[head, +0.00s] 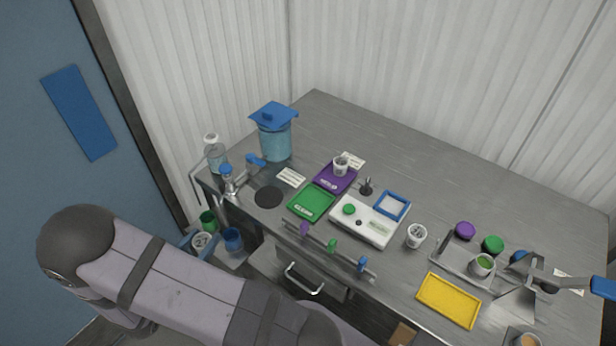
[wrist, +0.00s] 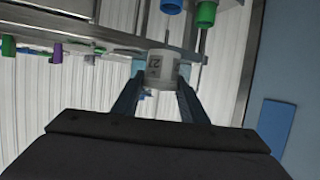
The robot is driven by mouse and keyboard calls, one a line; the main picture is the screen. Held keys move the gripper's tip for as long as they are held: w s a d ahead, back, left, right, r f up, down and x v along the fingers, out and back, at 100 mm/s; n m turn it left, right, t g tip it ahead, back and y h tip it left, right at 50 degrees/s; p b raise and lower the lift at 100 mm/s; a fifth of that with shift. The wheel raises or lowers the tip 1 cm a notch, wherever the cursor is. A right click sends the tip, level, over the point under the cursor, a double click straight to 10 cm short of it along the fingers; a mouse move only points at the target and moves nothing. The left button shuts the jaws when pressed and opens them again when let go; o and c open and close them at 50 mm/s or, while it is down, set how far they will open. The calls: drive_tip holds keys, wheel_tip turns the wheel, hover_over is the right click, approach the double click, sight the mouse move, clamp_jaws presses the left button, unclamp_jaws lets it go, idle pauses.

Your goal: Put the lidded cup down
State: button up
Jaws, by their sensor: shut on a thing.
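My gripper (head: 203,241) is at the lower left in the head view, off the left end of the grey bench. It is shut on a white cup (head: 201,246) with dark marking. In the wrist view my gripper's blue fingers (wrist: 158,88) press on both sides of this cup (wrist: 160,66). Whether it has a lid I cannot make out. What lies directly under the held cup is hidden.
On the bench (head: 450,190) are a blue-lidded container (head: 275,138), a bottle (head: 216,156), a purple tray (head: 328,183), a green tray (head: 312,203), a white device (head: 376,229), a yellow tray (head: 449,301) and a steel tray (head: 446,262). The bench's back is clear.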

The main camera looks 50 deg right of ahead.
drive_tip(key=d+m+g+b, duration=0.1)
drive_tip(key=d+g, duration=0.1)
drive_tip(key=d, duration=0.5)
drive_tip(key=d+r+m+g+b, duration=0.1)
drive_tip(key=d+m, duration=0.1)
drive_tip(key=d, duration=0.6)
drive_tip(key=d+m+g+h+b, duration=0.1)
drive_tip(key=d+g, duration=0.1)
drive_tip(key=d, duration=0.6)
drive_tip(key=shift+s+r+m+g+b, duration=0.2)
drive_tip(key=shift+m+g+b, duration=0.1)
drive_tip(key=shift+m+b, duration=0.1)
drive_tip(key=s+d+r+m+g+b, duration=0.2)
drive_tip(key=s+d+r, duration=0.15)
drive_tip(key=d, duration=0.65)
wheel_tip(320, 180, up, 3)
drive_tip(key=g, duration=0.1)
hover_over(338, 169)
drive_tip(key=a, duration=0.3)
drive_tip(key=shift+m, duration=0.3)
drive_tip(key=shift+w+a+f, duration=0.1)
drive_tip(key=shift+w+f, duration=0.05)
drive_tip(key=shift+f, duration=2.35)
drive_tip(key=shift+w+f, duration=0.15)
drive_tip(key=shift+f, duration=2.3)
drive_tip(key=shift+f, duration=0.1)
drive_tip(key=o, duration=1.1)
drive_tip(key=shift+o, duration=0.2)
